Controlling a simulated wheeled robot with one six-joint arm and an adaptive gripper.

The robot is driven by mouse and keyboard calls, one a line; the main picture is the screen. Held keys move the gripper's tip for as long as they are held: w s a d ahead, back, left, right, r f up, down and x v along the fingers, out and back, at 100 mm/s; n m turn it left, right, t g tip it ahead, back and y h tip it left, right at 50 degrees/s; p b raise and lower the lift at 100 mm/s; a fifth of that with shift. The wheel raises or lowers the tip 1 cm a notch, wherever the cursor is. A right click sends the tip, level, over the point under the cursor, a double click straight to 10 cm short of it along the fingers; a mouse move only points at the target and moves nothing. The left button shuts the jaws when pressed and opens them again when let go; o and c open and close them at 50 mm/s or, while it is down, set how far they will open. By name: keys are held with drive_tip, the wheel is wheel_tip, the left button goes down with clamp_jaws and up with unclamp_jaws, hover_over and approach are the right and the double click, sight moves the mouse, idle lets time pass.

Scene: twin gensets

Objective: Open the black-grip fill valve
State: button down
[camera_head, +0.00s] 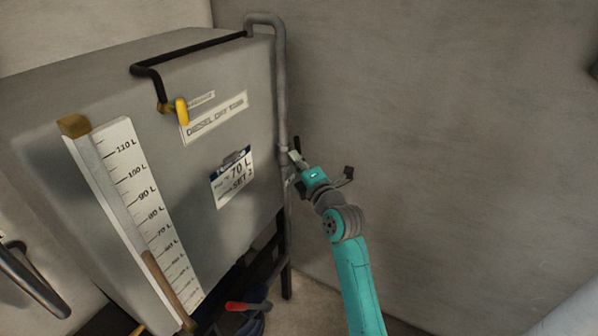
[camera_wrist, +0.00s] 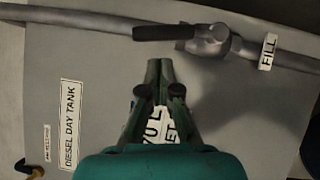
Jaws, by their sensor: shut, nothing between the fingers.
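The fill valve (camera_wrist: 212,42) sits on a grey pipe across the top of the wrist view, beside a white FILL tag (camera_wrist: 268,52). Its black grip (camera_wrist: 165,33) points left from the valve body, roughly along the pipe. In the head view the black grip (camera_head: 297,143) is a small dark upright bar beside the vertical pipe. My gripper (camera_wrist: 160,64) is shut and empty, its fingertips just below the grip in the wrist picture. No contact shows, and the depth gap is unclear. In the head view my gripper (camera_head: 295,158) is at the pipe, partly hiding the valve.
A bare wall (camera_head: 450,130) stands behind and to the right.

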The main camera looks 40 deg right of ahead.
sight(298, 145)
drive_tip(key=shift+w+d+r, duration=0.2)
drive_tip(key=shift+w+d, duration=0.3)
drive_tip(key=shift+d, duration=0.3)
drive_tip(key=shift+w+d+r, duration=0.2)
drive_tip(key=shift+d, duration=0.2)
drive_tip(key=shift+w+d+r, duration=0.15)
drive_tip(key=shift+d, duration=0.25)
drive_tip(key=shift+r, duration=0.1)
